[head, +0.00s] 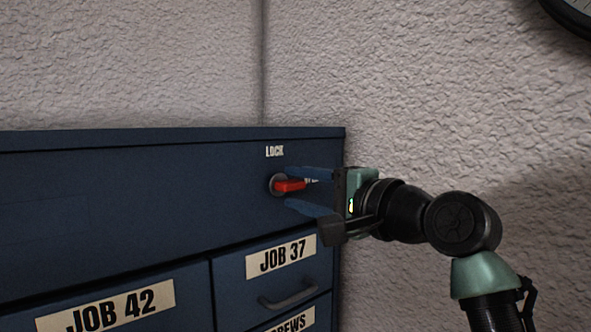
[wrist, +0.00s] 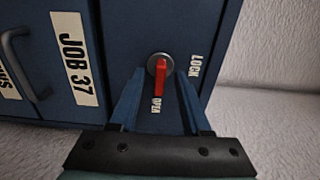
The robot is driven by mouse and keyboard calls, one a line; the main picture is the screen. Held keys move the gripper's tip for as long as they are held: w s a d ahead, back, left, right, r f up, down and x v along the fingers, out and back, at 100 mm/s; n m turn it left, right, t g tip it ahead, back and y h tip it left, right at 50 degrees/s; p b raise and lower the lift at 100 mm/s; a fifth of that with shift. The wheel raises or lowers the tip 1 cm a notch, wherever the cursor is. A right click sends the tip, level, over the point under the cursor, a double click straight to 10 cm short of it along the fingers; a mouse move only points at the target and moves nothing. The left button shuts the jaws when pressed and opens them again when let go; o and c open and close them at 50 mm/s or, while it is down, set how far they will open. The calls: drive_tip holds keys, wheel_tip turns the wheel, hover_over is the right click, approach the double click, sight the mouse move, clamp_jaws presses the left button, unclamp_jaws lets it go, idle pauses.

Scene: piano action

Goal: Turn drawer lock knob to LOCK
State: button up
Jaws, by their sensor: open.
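The lock knob is a red lever (head: 289,185) on a round metal base on the upper front of the blue cabinet. In the head view the lever points right, away from the LOCK label (head: 275,152) above it. In the wrist view the red lever (wrist: 161,78) points down toward a small label (wrist: 156,104) that seems to read OPEN, while LOCK (wrist: 195,65) is at the right. My gripper (head: 288,188) is open, with one blue finger on each side of the lever. In the wrist view a gap shows between the lever and each finger (wrist: 160,74).
The blue cabinet (head: 130,175) has drawers labelled JOB 42 (head: 106,311) and JOB 37 (head: 281,257) below the knob. A drawer handle (head: 289,297) sticks out under JOB 37. A textured wall (head: 430,80) stands behind, with free room right of the cabinet.

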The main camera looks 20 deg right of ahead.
drive_tip(key=shift+w+a, duration=0.2)
drive_tip(key=shift+w, duration=0.35)
drive_tip(key=shift+d, duration=0.1)
clamp_jaws()
